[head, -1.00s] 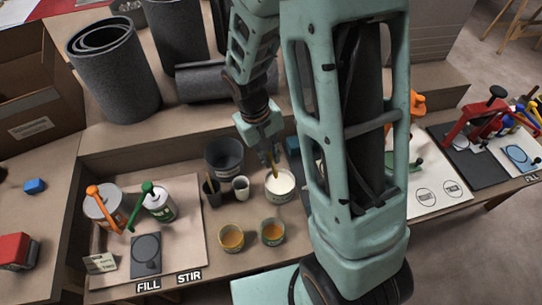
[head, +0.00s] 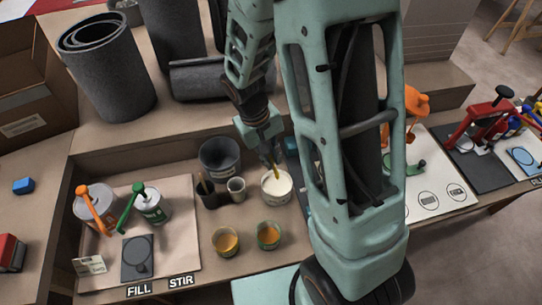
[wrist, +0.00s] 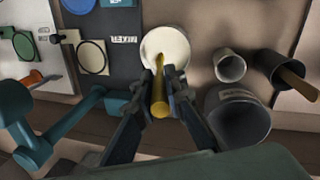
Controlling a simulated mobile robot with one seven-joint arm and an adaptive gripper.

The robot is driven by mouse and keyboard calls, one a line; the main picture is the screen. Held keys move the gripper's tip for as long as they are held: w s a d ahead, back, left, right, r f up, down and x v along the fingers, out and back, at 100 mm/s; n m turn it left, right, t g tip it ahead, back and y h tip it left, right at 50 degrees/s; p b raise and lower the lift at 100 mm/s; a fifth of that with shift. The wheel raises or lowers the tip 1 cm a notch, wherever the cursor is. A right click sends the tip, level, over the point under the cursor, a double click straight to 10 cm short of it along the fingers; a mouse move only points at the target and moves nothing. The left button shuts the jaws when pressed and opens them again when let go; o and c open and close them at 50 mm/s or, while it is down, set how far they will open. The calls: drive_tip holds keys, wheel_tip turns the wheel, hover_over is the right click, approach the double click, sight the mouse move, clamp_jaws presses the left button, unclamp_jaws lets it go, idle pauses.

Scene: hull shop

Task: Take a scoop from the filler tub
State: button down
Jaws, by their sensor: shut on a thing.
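A white tub (head: 277,189) with pale filler stands on the bench in the head view, just right of a small grey cup. It also shows at the top middle of the wrist view (wrist: 153,41). My gripper (wrist: 160,80) is shut on a yellow-brown stick-like tool (wrist: 160,101). The tool's end reaches over the tub's rim into its mouth. The tool's tip is hard to make out against the filler, so I cannot tell whether it carries any. In the head view my gripper (head: 268,147) is above and behind the tub.
A dark bucket (head: 219,157), a small grey cup (head: 236,190) and a dark holder with a wooden stick (head: 207,194) stand left of the tub. Two amber-filled cups (head: 226,242) (head: 268,236) are in front. Teal equipment (wrist: 88,103) is left in the wrist view.

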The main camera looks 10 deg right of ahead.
wheel_tip(320, 180, down, 8)
drive_tip(key=b, duration=0.6)
drive_tip(key=shift+f+b, duration=0.25)
drive_tip(key=shift+b, duration=0.05)
drive_tip(key=shift+d, duration=0.15)
drive_tip(key=shift+d, duration=0.4)
drive_tip(key=shift+r, duration=0.15)
idle(0.4)
drive_tip(key=shift+r+p, duration=4.2)
drive_tip(key=shift+r, duration=1.05)
